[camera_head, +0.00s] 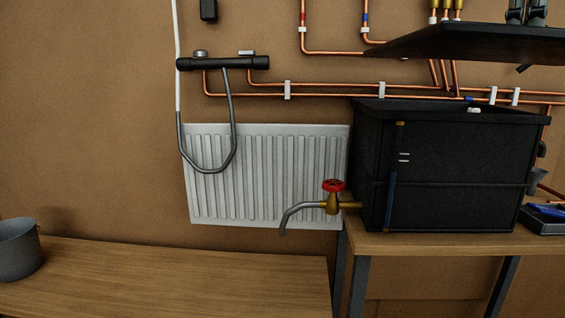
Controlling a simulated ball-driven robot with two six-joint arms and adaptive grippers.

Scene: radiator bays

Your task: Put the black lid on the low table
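The black lid (460,42) is a dark flat panel in the air at the upper right, above the black tank (450,165) and apart from its rim. The tank's top is open, with a small white part showing at the rim. Two grey finger-like parts, apparently my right gripper (526,12), meet the lid's top near the right edge; the actual grip is hidden. My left gripper is not in view. The low table (180,280) is the wooden one at the lower left, with a grey pot (18,250) at its left end.
The tank stands on a higher wooden bench (430,243). A brass tap with a red handle (333,186) and curved spout sticks out left of it. A white radiator (265,175) and copper pipes (335,85) line the wall. The low table is clear right of the pot.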

